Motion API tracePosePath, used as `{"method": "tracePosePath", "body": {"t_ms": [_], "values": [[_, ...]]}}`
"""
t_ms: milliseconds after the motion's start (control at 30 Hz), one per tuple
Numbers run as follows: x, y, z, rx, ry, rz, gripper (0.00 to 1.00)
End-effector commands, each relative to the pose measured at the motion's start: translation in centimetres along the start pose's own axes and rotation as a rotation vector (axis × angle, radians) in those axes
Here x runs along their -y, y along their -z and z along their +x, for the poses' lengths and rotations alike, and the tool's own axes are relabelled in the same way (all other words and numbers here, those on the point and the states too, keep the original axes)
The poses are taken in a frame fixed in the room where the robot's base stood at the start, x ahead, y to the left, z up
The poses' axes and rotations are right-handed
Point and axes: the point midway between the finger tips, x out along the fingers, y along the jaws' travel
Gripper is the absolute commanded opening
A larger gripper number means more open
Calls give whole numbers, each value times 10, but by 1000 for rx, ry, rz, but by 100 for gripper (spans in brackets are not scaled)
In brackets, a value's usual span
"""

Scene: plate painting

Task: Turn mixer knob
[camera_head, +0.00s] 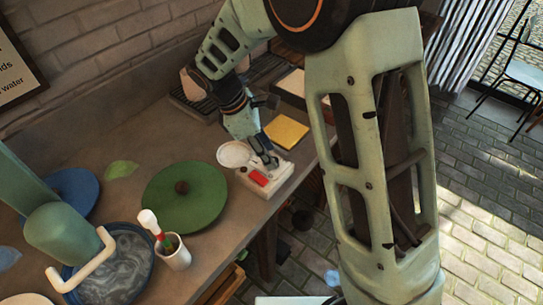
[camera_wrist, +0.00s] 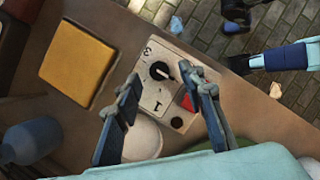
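The mixer (camera_wrist: 150,100) is a small off-white box near the table's edge, marked with the digits 3 and 1. Its round black knob (camera_wrist: 160,70) has a light pointer line, and a red switch (camera_wrist: 188,103) is beside it. In the head view the mixer (camera_head: 277,176) shows its red switch, but my gripper covers the knob. A round white plate (camera_wrist: 143,139) adjoins the mixer. My gripper (camera_wrist: 159,78) is open, with its fingers appearing on either side of the knob. I cannot tell whether they touch it. My gripper (camera_head: 264,160) is low over the mixer in the head view.
A yellow square (camera_wrist: 78,62) lies beside the mixer, behind it in the head view. A green disc (camera_head: 195,205) and a white cup (camera_head: 176,256) with tools stand to the left. The table's edge is close to the mixer.

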Motion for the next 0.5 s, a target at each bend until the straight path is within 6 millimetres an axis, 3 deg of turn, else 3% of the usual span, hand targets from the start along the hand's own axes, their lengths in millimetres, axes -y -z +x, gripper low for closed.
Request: {"method": "tracePosePath", "body": {"t_ms": [200, 500], "values": [[0, -1, 24, 1, 0, 2, 37], [0, -1, 27, 0, -1, 2, 37]]}}
